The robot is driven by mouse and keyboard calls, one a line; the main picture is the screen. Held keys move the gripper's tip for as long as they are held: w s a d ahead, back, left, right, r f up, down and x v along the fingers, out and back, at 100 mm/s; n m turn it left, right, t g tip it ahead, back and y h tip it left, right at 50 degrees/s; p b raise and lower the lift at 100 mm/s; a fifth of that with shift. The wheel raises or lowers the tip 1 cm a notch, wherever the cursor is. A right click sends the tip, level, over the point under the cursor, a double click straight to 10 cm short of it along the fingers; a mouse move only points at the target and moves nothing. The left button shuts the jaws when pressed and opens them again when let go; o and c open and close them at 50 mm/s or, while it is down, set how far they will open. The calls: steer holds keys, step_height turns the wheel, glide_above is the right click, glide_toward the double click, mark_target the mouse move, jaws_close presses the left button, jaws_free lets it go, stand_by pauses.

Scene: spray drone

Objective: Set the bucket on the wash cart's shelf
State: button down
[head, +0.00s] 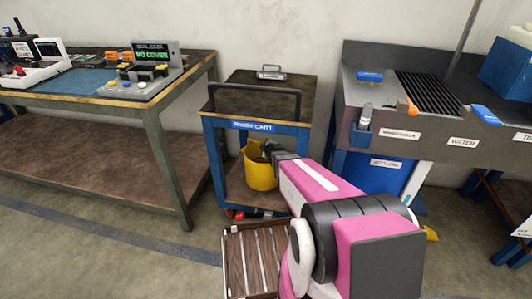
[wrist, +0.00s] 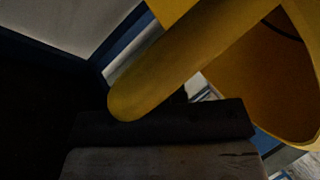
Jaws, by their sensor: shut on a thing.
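The yellow bucket (head: 260,176) is upright in the open space under the top of the blue wash cart (head: 252,126), between its posts. My gripper (head: 269,149) reaches in from the right and is shut on the bucket near its rim. In the wrist view the bucket (wrist: 285,85) fills the upper right, with a thick yellow bar crossing just beyond the dark finger. The cart's lower shelf (head: 262,202) shows below the bucket. I cannot tell whether the bucket's bottom touches it. My arm hides part of the cart's right side.
A slatted wooden crate (head: 248,262) stands on the floor in front of the cart. A workbench (head: 150,110) is at the left, and a grey sink bench (head: 420,128) at the right. Red items (head: 240,213) lie low under the cart. Open floor is at the lower left.

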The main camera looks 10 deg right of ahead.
steer(key=shift+f, duration=1.8)
steer(key=c, duration=1.2)
jaws_free()
steer(key=shift+o, duration=0.2)
steer(key=v, duration=0.7)
steer(key=shift+s, duration=0.25)
